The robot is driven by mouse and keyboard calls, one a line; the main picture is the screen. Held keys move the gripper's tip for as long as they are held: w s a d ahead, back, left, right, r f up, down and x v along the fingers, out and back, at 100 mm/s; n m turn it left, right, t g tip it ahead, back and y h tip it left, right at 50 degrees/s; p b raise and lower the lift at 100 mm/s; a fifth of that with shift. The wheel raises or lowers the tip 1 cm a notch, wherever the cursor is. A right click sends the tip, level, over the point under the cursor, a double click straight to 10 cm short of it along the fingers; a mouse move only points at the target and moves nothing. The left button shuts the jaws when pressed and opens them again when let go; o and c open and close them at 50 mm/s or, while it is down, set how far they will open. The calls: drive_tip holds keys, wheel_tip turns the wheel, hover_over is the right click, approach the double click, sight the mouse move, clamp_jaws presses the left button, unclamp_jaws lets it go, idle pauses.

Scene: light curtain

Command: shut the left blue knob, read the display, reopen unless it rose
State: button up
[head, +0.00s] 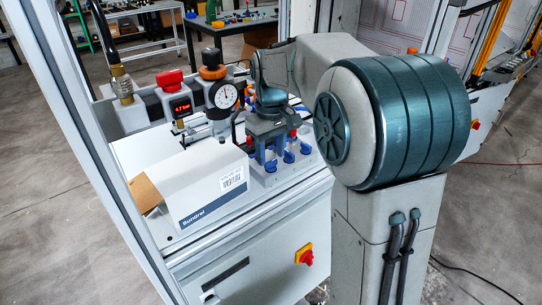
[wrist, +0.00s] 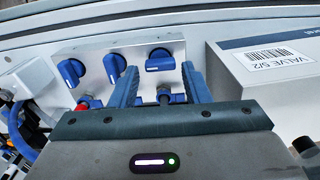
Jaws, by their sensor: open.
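Three blue knobs sit in a row on a light grey block. The left knob (head: 270,166) is nearest the white carton; in the wrist view it is the rightmost knob (wrist: 160,61), its handle lying across the picture. The middle knob (wrist: 114,67) and the far knob (wrist: 71,72) have handles turned more along the picture. My gripper (wrist: 160,70) is open, its two blue fingers on either side of the left knob; I cannot tell whether they touch it. In the head view my gripper (head: 265,145) is over the block. The display (head: 181,107) under a red cap seems to read 4.7 bar.
The open white carton (head: 190,192) stands close to the left knob; its label (wrist: 279,55) shows in the wrist view. A round dial gauge (head: 224,96) stands behind. A red-yellow switch (head: 304,254) is on the cabinet front. A frame post (head: 85,130) rises at left.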

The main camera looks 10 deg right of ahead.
sight(272, 168)
wheel_tip(272, 168, up, 6)
drive_tip(key=shift+f, duration=0.2)
drive_tip(key=s+d+f+m+t, duration=0.1)
drive_tip(key=s+f, duration=0.1)
drive_tip(key=s, duration=0.5)
drive_tip(key=s+d+f+m+t+p, duration=0.1)
drive_tip(key=s+f+m, duration=0.1)
drive_tip(key=s, duration=0.5)
drive_tip(key=s+d+f+m, duration=0.1)
drive_tip(key=s+f+m, duration=0.1)
drive_tip(key=s, duration=0.5)
drive_tip(key=shift+s+d+f+t+p, duration=0.2)
drive_tip(key=shift+d+f+t+p, duration=0.2)
drive_tip(key=shift+f, duration=0.5)
idle(0.6)
